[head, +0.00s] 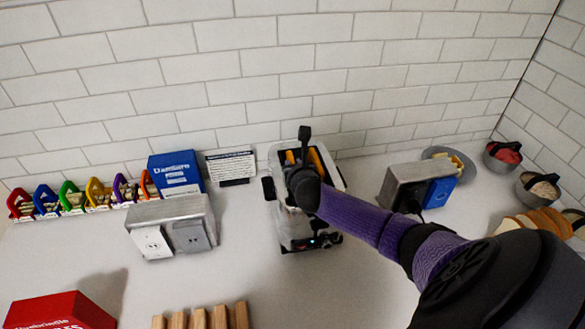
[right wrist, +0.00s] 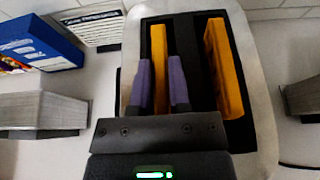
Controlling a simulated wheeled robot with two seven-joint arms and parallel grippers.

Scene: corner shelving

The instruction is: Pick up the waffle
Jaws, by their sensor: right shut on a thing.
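A white toaster (head: 297,226) with dark slots stands against the tiled wall in the head view, and its pale rim (right wrist: 262,60) fills much of the right wrist view. Two thin yellow-orange waffles stand on edge in its slots: the left waffle (right wrist: 158,60) and the right waffle (right wrist: 222,65). My right gripper (right wrist: 162,85) is over the toaster, its two purple fingers on either side of the left waffle and shut on it. The waffle still looks at least partly within the slot; its lower part is hidden. In the head view my right arm covers much of the toaster top.
A grey outlet box (head: 172,220) and a blue box (head: 175,170) stand left of the toaster, another outlet box (head: 405,185) on its right. Bowls (head: 538,190) and bread slices (head: 535,222) are at far right. A red box (head: 60,312) sits front left.

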